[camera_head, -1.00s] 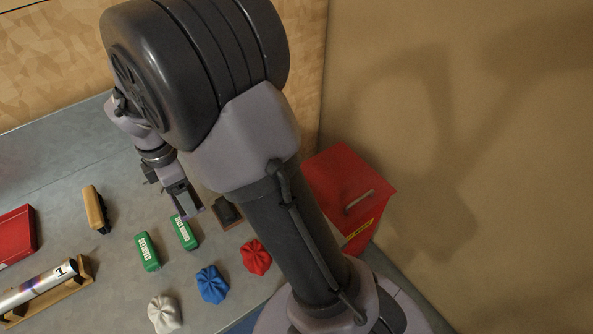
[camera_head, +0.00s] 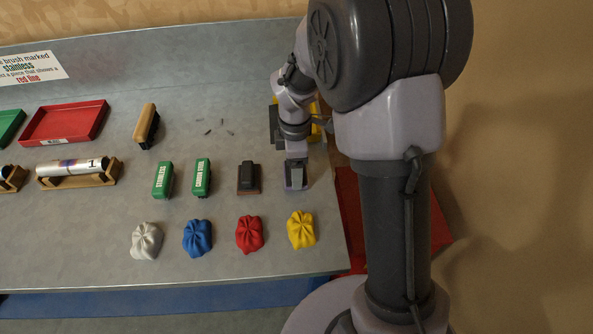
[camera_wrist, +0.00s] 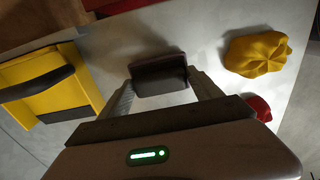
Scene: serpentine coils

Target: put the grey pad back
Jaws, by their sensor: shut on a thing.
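My gripper (camera_wrist: 158,90) is shut on a dark grey-brown block, which I take to be the grey pad (camera_wrist: 158,72); it shows between the fingers in the wrist view. In the head view my gripper (camera_head: 296,178) is at the right part of the bench, just right of a brown block with a dark top (camera_head: 248,179) and above the yellow cloth in the picture. The held pad cannot be clearly told from the fingers there. Its height over the bench is unclear.
Two green blocks (camera_head: 201,177), a tan-handled brush (camera_head: 146,125) and a metal tube on a wooden cradle (camera_head: 74,168) lie to the left. A yellow cloth (camera_head: 301,230) and red cloth (camera_head: 249,234) are in front. A yellow box (camera_wrist: 45,85) is near. A red bin (camera_head: 349,215) stands right.

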